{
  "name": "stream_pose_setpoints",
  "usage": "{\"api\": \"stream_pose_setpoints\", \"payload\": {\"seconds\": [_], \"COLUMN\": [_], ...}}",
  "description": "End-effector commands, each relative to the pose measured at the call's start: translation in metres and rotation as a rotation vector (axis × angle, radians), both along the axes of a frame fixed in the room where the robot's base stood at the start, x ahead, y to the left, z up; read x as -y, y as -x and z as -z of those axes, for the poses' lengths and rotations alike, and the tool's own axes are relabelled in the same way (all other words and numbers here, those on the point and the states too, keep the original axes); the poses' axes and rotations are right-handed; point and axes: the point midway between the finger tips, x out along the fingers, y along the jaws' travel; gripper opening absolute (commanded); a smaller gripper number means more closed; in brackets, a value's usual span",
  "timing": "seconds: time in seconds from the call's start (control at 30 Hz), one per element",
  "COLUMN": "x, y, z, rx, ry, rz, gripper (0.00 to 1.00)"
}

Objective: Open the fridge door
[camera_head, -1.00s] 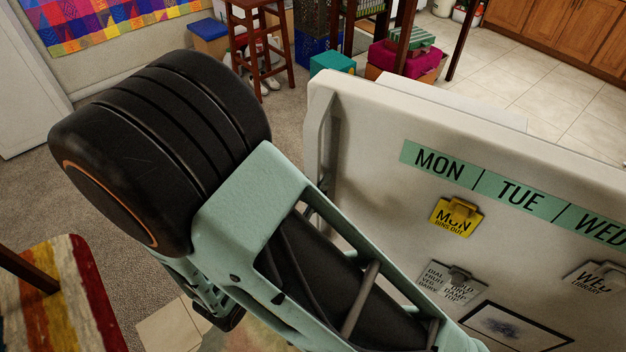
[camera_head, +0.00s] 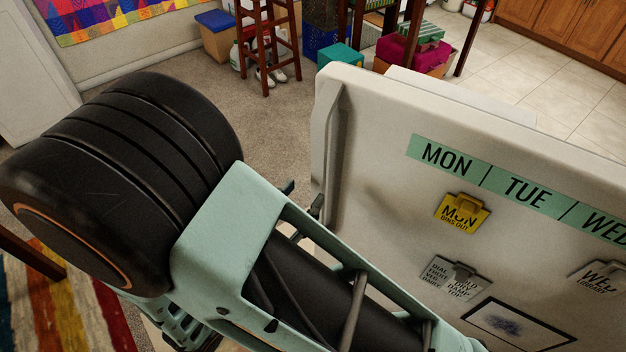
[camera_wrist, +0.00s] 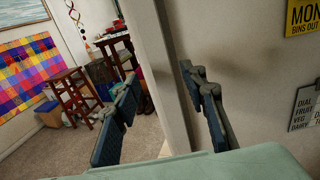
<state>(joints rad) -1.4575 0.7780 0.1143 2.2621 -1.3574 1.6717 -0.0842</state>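The fridge door (camera_head: 375,155) is the pale panel at the right of the head view, with a green weekday strip and clipped notes. A vertical pale handle (camera_head: 331,135) runs along its left edge. In the wrist view the door's front (camera_wrist: 240,75) fills the right side, and a pale upright edge (camera_wrist: 168,75) stands left of it. My gripper (camera_wrist: 160,78) is open, with one dark finger on each side of that upright edge. I cannot tell whether either finger touches it. In the head view my arm hides most of the gripper; only small finger parts show beside the handle.
A dark wooden stool (camera_head: 268,45) and several boxes stand at the back, with a teal box (camera_head: 340,58) nearest the door. Grey carpet left of the door is clear. A striped rug (camera_head: 60,300) and a wooden leg (camera_head: 25,250) lie at lower left.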

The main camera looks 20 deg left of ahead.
Motion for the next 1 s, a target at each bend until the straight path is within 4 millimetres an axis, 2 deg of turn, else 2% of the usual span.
{"api": "stream_pose_setpoints", "payload": {"seconds": [0.1,0.33,0.9,1.0], "x": [-0.006,-0.012,-0.012,-0.005], "y": [0.023,0.045,0.046,0.039], "z": [0.000,0.000,0.000,-0.005], "rx": [-0.001,0.001,0.001,0.005], "ry": [0.001,0.001,0.000,-0.008], "rz": [-0.004,-0.001,0.001,0.033], "gripper": [0.39,0.39,0.39,0.39]}}
